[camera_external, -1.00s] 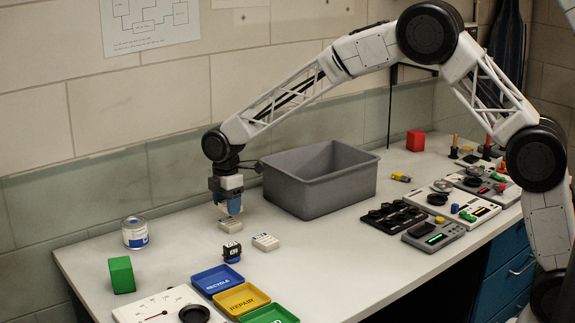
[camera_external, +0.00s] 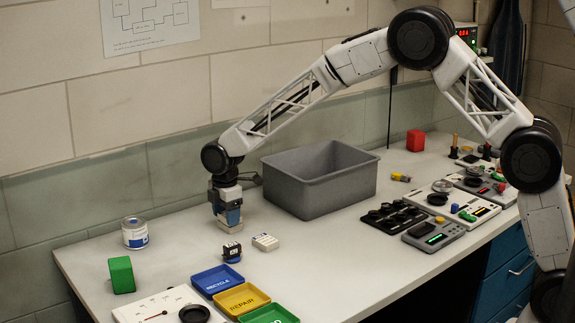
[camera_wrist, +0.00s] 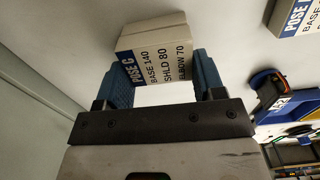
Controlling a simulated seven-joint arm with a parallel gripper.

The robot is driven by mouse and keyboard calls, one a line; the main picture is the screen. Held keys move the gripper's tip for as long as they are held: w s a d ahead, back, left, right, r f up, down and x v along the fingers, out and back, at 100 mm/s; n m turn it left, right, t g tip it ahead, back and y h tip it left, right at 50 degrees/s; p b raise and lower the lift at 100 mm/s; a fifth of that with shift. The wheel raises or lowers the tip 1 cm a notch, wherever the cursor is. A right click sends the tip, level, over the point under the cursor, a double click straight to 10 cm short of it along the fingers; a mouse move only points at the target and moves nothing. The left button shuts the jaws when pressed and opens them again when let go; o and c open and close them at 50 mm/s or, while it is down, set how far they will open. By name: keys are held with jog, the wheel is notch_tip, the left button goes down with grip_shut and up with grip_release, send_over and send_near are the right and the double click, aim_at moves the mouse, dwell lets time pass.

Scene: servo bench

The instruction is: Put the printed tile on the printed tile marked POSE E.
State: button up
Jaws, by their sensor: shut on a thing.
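My gripper (camera_external: 228,217) points down over the bench, shut on a pale printed tile (camera_external: 231,229). In the wrist view the blue fingers of my gripper (camera_wrist: 163,72) flank this tile (camera_wrist: 153,38), whose face reads POSE C, BASE 140, SHLD 80, ELBOW 70. It seems to rest on the bench; I see no clear gap under it. A second pale printed tile (camera_external: 265,242) lies flat just to the right, apart from the first. In the wrist view this second tile (camera_wrist: 297,20) is cut by the right edge, and its last letter is not readable.
A small dark servo (camera_external: 232,252) stands close in front of the tiles. A grey bin (camera_external: 318,196) is behind right. Blue (camera_external: 217,280), yellow (camera_external: 241,299) and green trays lie in front. A can (camera_external: 135,235) and green block (camera_external: 122,275) stand left.

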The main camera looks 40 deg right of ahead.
jog(key=shift+f, duration=0.15)
jog(key=o, duration=0.9)
notch_tip(320, 180, up, 12)
dwell(0.6)
dwell(0.6)
jog(key=shift+r, duration=0.2)
